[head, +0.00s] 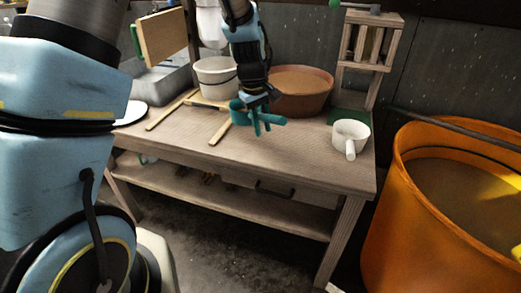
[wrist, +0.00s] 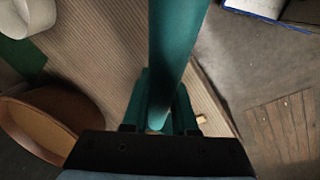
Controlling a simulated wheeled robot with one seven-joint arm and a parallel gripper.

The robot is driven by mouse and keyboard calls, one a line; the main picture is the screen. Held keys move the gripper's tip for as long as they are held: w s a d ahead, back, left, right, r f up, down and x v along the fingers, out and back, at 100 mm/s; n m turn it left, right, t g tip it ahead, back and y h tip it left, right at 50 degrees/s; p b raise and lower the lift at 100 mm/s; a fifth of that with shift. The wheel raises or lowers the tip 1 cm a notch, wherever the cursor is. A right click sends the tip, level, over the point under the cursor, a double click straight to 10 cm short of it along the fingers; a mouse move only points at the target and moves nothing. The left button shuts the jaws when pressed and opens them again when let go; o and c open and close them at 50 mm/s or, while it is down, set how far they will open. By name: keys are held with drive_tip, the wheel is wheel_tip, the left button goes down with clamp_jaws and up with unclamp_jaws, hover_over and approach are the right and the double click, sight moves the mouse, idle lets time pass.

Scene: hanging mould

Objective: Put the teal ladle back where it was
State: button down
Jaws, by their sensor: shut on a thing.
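The teal ladle (head: 240,112) is held above the wooden workbench in the head view, its cup-like end on the left and its handle pointing right. My gripper (head: 262,127) points down over the middle of the bench and is shut on the handle. In the wrist view, the teal handle (wrist: 178,50) runs up the picture from between the jaws of my gripper (wrist: 160,118). The ladle's cup is not clear in the wrist view. A wooden rack (head: 368,50) with slats stands at the bench's back right, with a grey bar (head: 360,9) at its top.
A brown bowl (head: 300,92) and a white bucket (head: 215,78) stand behind my gripper. A white handled pot (head: 350,134) sits at the right end of the workbench (head: 290,150). Wooden sticks lie on the left. A large orange tub (head: 410,220) stands right of the bench.

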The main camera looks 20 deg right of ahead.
drive_tip(key=s+d, duration=0.4)
drive_tip(key=f+p, duration=0.2)
drive_tip(key=f, duration=0.7)
drive_tip(key=shift+w+f, duration=0.15)
drive_tip(key=shift+w, duration=0.05)
drive_tip(key=shift+f, duration=0.15)
drive_tip(key=c, duration=0.7)
unclamp_jaws()
wheel_tip(320, 180, up, 12)
drive_tip(key=a+b, duration=0.2)
drive_tip(key=shift+s, duration=0.3)
